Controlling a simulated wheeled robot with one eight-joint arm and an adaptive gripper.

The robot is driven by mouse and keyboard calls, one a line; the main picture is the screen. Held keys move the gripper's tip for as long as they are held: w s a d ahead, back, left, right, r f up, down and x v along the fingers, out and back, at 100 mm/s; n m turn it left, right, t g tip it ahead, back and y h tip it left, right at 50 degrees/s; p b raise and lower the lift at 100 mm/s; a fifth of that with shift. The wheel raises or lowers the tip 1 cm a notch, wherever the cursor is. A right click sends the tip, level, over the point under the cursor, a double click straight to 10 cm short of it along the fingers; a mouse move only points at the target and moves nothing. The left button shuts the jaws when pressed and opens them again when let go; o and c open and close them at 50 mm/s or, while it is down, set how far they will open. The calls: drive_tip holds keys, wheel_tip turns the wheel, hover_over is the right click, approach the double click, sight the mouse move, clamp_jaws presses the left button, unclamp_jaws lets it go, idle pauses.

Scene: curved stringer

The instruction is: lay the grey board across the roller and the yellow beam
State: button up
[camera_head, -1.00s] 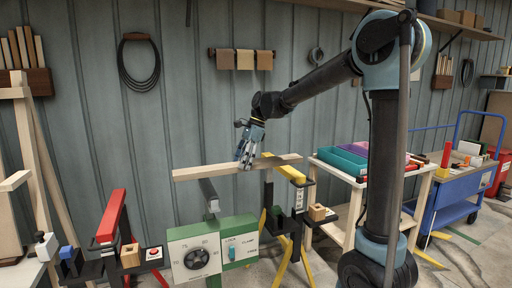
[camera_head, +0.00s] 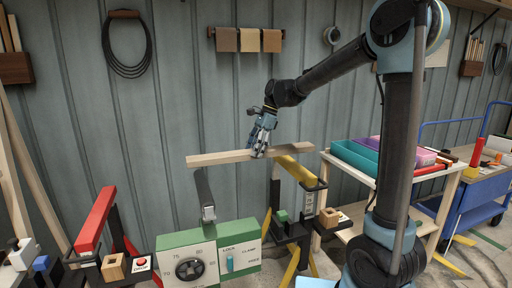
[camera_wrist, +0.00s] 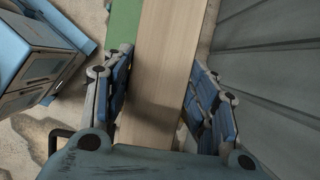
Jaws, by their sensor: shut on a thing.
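The board (camera_head: 222,157) looks pale wood rather than grey. My gripper (camera_head: 259,152) is shut on it near its middle, and the board runs sideways, roughly level. In the wrist view the board (camera_wrist: 158,75) lies between the two blue-padded fingers. A dark grey bar, seemingly the roller (camera_head: 204,187), stands on the green panel unit below the board's left part. The yellow beam (camera_head: 298,170) is below the board's right part. I cannot tell whether the board touches either support, and its underside is hidden.
A red beam (camera_head: 96,219) is at the left. The green panel with a dial (camera_head: 190,269) stands in front. A wooden cart with a teal tray (camera_head: 354,155) and a blue trolley (camera_head: 476,194) are at the right. The ribbed wall is close behind the board.

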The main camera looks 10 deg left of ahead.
wheel_tip(320, 180, down, 6)
drive_tip(key=shift+a+f, duration=0.15)
drive_tip(key=shift+f, duration=0.05)
idle(0.4)
drive_tip(key=shift+s+f, duration=0.1)
drive_tip(key=shift+f, duration=0.5)
idle(0.6)
drive_tip(key=o, duration=1.5)
drive_tip(key=shift+c, duration=0.2)
